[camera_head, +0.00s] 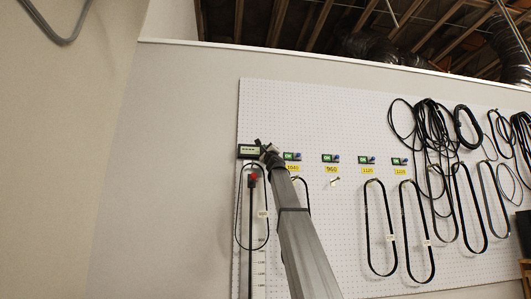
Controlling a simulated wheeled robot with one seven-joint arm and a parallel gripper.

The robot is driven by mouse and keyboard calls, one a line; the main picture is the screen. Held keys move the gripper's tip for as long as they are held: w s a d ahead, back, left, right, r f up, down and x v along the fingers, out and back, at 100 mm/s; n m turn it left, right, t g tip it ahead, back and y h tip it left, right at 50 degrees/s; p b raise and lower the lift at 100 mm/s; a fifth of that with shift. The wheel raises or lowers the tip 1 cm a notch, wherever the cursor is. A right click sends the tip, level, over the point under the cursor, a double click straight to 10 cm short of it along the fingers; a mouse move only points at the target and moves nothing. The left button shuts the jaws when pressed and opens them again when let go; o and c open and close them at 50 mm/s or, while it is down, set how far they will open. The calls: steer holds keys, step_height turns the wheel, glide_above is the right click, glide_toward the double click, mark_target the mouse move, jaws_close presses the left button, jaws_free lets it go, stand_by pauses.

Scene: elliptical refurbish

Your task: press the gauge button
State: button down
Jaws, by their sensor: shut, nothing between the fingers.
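The gauge (247,152), a small dark box with a pale green display, is mounted at the upper left of the white pegboard. A belt loop and a dark vertical bar with a red part hang below it. My arm reaches up from the bottom of the view. My gripper (262,147) is small in the picture, shut and empty, at the right edge of the gauge. I cannot tell whether it touches the gauge. No separate button can be made out; the gripper may cover it.
The pegboard (335,230) holds a row of small green-screened boxes (331,158) with yellow labels right of the gauge. Black belts (367,228) and coiled belts (430,125) hang there. The plain wall (180,170) to the left is clear.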

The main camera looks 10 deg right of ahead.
steer(key=shift+w, duration=0.1)
steer(key=shift+w, duration=0.35)
steer(key=shift+w, duration=0.2)
stand_by(0.7)
steer(key=shift+s, duration=0.65)
steer(key=shift+s, duration=3)
